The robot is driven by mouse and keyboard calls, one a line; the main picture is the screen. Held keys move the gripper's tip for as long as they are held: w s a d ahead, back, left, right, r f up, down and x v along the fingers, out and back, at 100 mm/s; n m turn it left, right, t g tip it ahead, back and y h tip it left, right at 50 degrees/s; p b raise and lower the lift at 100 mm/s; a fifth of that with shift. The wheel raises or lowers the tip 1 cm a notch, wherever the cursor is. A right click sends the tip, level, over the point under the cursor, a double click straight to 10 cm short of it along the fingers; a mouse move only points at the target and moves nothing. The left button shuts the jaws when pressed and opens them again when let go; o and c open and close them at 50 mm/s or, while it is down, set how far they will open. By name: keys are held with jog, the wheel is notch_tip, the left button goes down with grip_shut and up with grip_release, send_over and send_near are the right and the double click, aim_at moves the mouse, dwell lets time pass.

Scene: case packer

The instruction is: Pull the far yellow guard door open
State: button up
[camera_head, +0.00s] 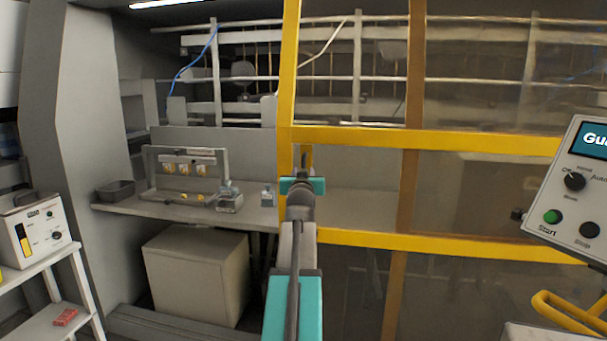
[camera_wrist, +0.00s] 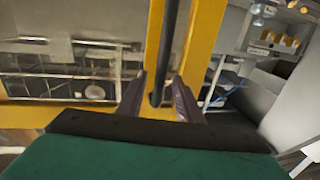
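The yellow guard door (camera_head: 345,137) has a yellow frame with clear panels and covers the middle and right of the machine front in the head view. Its left upright also shows in the wrist view (camera_wrist: 203,42). A black vertical bar handle (camera_wrist: 168,40) runs along this upright. My gripper (camera_head: 303,172) is at the handle, in front of the upright. In the wrist view its two fingers (camera_wrist: 160,85) stand apart, one on each side of the bar's lower end. Slim gaps show beside the bar, so the gripper looks open around it. Contact is hard to judge.
Left of the upright the machine is uncovered, with a shelf (camera_head: 240,213) bearing a small fixture (camera_head: 185,172) and a dark tray (camera_head: 116,190). A grey box (camera_head: 197,272) stands below. A control panel (camera_head: 580,190) is at right, and a white step stand (camera_head: 82,290) at left.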

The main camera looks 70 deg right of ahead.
jog(key=b+v, duration=0.1)
jog(key=v, duration=1.1)
jog(key=shift+d+r, duration=0.1)
jog(key=shift+d, duration=0.1)
dwell(0.5)
jog(key=x, duration=0.7)
jog(key=shift+w+d+p, duration=0.2)
jog(key=shift+d+p, duration=0.1)
jog(key=shift+d, duration=0.05)
jog(key=shift+a, duration=0.2)
dwell(0.5)
jog(key=x, duration=0.6)
jog(key=shift+p, duration=0.35)
dwell(2.1)
dwell(0.5)
